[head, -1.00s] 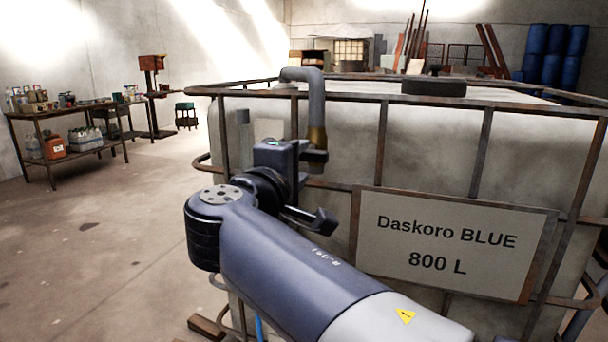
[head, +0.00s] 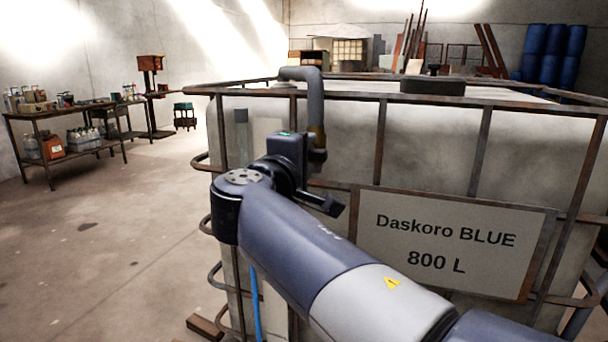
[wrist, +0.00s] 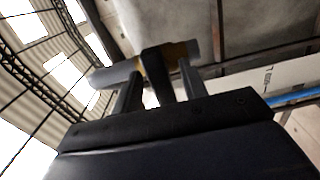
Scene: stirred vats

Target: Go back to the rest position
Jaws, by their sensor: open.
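My gripper (wrist: 160,68) shows in the wrist view with its two dark fingers apart. A dark lever-like piece stands in line with the gap between them, in front of the grey pipe (wrist: 112,75) and its brass-coloured part. I cannot tell whether this piece is between the fingers or beyond them. In the head view my wrist is close to the lower end of the bent pipe (head: 315,95), at the front of the big pale tank (head: 430,150).
The tank has a rusty frame (head: 381,140) and a sign (head: 450,240) reading "Daskoro BLUE 800 L". A shelf table (head: 68,112) with bottles and cans stands at the left. Blue drums (head: 550,55) stand at the back right. The floor (head: 110,240) at the left is mostly clear.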

